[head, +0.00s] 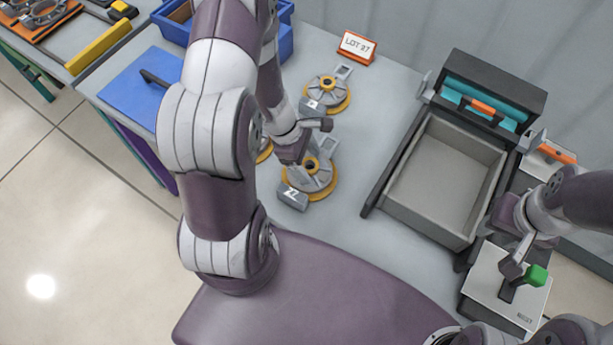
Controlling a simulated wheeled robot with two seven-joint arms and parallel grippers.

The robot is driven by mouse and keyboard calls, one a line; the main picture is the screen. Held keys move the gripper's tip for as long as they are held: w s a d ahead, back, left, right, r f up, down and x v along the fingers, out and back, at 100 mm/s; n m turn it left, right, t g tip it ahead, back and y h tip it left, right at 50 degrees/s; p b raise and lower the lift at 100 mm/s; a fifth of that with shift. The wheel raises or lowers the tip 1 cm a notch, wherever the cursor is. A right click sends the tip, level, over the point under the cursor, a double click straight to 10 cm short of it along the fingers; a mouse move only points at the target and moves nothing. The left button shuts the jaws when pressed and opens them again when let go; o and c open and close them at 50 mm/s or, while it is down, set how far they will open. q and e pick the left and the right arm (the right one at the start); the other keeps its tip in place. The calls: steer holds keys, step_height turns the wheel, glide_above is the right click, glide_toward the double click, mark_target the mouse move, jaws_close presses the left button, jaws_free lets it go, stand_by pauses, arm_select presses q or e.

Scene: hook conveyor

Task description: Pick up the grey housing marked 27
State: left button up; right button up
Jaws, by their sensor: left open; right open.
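The grey housing marked 27 (321,181) lies on the grey table, on a yellow-orange ring, with its number on a dark block at its front left. My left gripper (305,146) is open just above the housing's back left part and hides some of it. I cannot tell whether they touch. A similar grey housing (321,90) lies behind it; its mark is too small to read surely. A yellow edge of another piece shows behind my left gripper. My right gripper (513,250) is open at the right, by a green-knobbed lever (537,275).
An open grey tray (412,212) with a dark, teal-lined lid stands right of the housings. A "LOT 27" sign (356,47) stands at the back. A blue panel (128,88) and blue bin (287,40) are at the left. Bare table lies between housing and tray.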

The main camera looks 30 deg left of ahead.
arm_select(q)
steer(key=shift+f, duration=0.15)
jaws_close()
steer(key=shift+w, duration=0.1)
